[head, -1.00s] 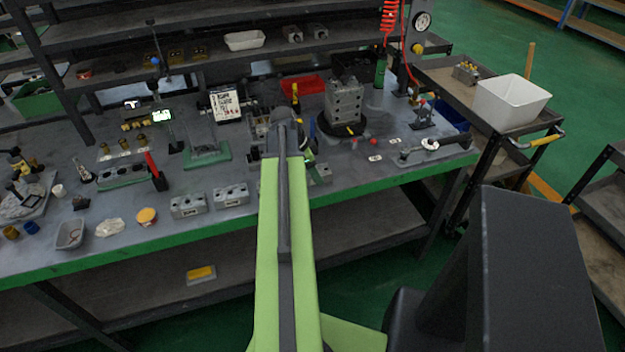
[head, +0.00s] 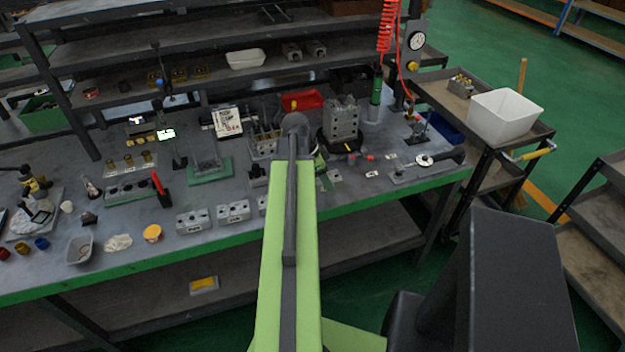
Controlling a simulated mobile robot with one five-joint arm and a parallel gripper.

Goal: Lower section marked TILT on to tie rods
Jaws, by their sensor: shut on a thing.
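A grey stack of valve sections (head: 341,118) stands upright on a dark round base at the back right of the bench. Small details on its top are too small to read as tie rods. My green arm reaches over the bench, and its dark wrist end shows left of the stack. The arm hides my gripper and anything in it. Grey labelled blocks (head: 193,220) and (head: 233,211) lie near the front edge, and another is partly behind my arm. A small grey block (head: 331,178) shows right of the arm. I cannot read TILT on any of them.
A red tray (head: 301,101) lies behind the arm, and a printed sign (head: 228,122) stands left of it. A green cylinder (head: 376,88) and a hanging red coiled hose (head: 386,28) are right of the stack. A wrench-like tool (head: 428,160) lies at the bench's right end.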

